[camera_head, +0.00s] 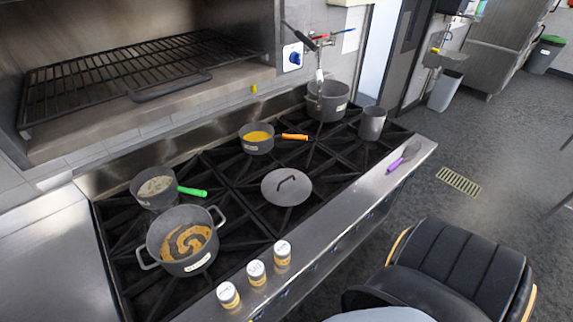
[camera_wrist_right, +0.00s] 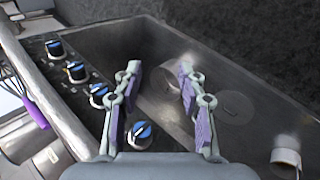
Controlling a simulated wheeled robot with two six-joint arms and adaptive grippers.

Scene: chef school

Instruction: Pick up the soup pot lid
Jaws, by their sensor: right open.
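The grey round lid (camera_head: 287,187) with a dark arched handle lies flat on the black stove grates in the head view, near the middle of the stove. A large grey two-handled pot (camera_head: 157,244) with orange-brown swirled contents stands uncovered to its left. My right gripper (camera_wrist_right: 159,72) is open in the right wrist view, with nothing between its purple-padded fingers. Below it are the stove's steel front and blue-topped knobs (camera_wrist_right: 77,70). The lid cannot be made out in the wrist view. My left gripper is in neither view.
Several spice jars (camera_head: 256,273) stand on the steel front ledge near the lid. A green-handled pan (camera_head: 155,188), an orange-handled pan (camera_head: 256,139), a tall pot (camera_head: 327,101) and a grey container (camera_head: 372,123) stand on the grates. A purple-handled utensil (camera_head: 404,157) lies on the ledge at right.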

